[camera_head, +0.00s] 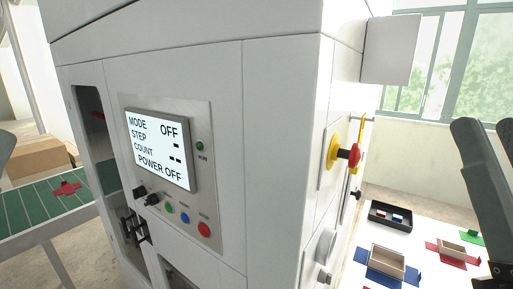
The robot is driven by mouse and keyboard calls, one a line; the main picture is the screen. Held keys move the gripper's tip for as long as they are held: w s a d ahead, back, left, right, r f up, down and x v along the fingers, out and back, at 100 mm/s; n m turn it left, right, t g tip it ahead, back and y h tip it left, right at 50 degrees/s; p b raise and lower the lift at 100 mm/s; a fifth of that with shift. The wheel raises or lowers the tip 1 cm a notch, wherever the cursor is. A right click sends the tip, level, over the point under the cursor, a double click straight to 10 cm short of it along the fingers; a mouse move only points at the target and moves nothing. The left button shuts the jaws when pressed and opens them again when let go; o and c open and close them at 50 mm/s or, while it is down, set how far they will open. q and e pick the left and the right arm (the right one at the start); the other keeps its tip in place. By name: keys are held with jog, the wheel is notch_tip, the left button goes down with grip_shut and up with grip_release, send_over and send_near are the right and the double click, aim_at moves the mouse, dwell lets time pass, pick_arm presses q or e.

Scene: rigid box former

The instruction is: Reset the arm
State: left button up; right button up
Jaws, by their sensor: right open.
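My right gripper (487,126) is at the right edge of the head view, partly cut off. Its two dark grey fingers stand apart with nothing seen between them.
A large white machine (282,150) fills the middle. Its screen (158,148) reads OFF and POWER OFF. A red knob (349,154) sticks out on its right side. A white table (349,270) holds a black tray (391,217) and box pieces. A green conveyor (35,212) is at left.

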notch_tip(320, 180, up, 26)
jog(key=a+y+p, duration=0.1)
jog(key=y+p, duration=0.1)
jog(key=p, duration=2.3)
jog(key=shift+s+a+f+n+p, duration=0.2)
jog(key=shift+s+f+n+p, duration=0.05)
jog(key=shift+n+p, duration=0.15)
